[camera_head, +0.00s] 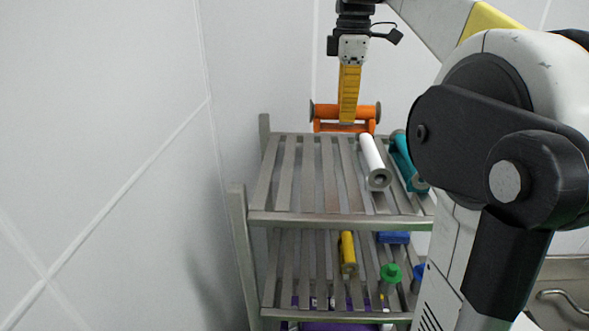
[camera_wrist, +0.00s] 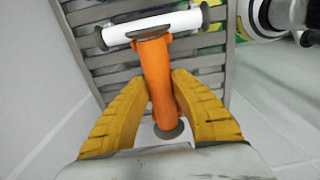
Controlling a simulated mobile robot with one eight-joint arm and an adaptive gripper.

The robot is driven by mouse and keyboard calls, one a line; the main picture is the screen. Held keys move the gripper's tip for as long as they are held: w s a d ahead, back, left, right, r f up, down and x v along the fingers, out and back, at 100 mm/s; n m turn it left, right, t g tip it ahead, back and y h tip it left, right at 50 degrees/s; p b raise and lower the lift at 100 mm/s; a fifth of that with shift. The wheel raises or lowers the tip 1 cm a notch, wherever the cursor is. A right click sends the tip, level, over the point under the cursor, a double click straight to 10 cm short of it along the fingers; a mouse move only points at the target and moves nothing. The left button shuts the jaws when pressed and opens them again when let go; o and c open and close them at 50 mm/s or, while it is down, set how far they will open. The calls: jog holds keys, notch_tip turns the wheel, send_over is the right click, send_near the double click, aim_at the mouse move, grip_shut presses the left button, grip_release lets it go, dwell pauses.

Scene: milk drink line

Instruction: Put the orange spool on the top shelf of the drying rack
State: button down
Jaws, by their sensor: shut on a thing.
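The orange spool (camera_head: 325,112) has grey end discs and lies roughly level, across the slats' direction. My gripper (camera_head: 348,118) points down with its yellow fingers shut around the spool's middle. In the wrist view the orange spool (camera_wrist: 157,72) runs between both yellow fingers of my gripper (camera_wrist: 160,98). The spool is over the back of the drying rack's top shelf (camera_head: 318,185); whether it touches the slats I cannot tell. The fingers hide part of its middle.
A white spool (camera_head: 371,153) and a teal spool (camera_head: 403,158) lie on the top shelf's right side; the left slats are clear. The lower shelf holds a yellow spool (camera_head: 347,254), a green spool (camera_head: 390,277) and blue items (camera_head: 393,238). Walls stand left and behind.

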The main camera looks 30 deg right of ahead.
jog(key=a+f, duration=0.2)
jog(key=a, duration=0.1)
jog(key=s+a+f+p, duration=0.1)
jog(key=a+f, duration=0.1)
jog(key=a, duration=0.2)
jog(key=s+a+f+p, duration=0.1)
jog(key=a, duration=0.2)
jog(key=shift+a+f, duration=0.2)
jog(key=shift+f, duration=0.2)
jog(key=shift+s+a+f, duration=0.1)
jog(key=shift+s+f, duration=0.1)
jog(key=shift+s, duration=0.05)
jog(key=f, duration=0.2)
jog(key=f+p, duration=0.1)
jog(key=f, duration=0.1)
jog(key=shift+w, duration=0.25)
jog(key=shift+s+r, duration=0.1)
jog(key=shift+s, duration=0.05)
jog(key=shift+f, duration=0.2)
jog(key=c, duration=1.2)
grip_release()
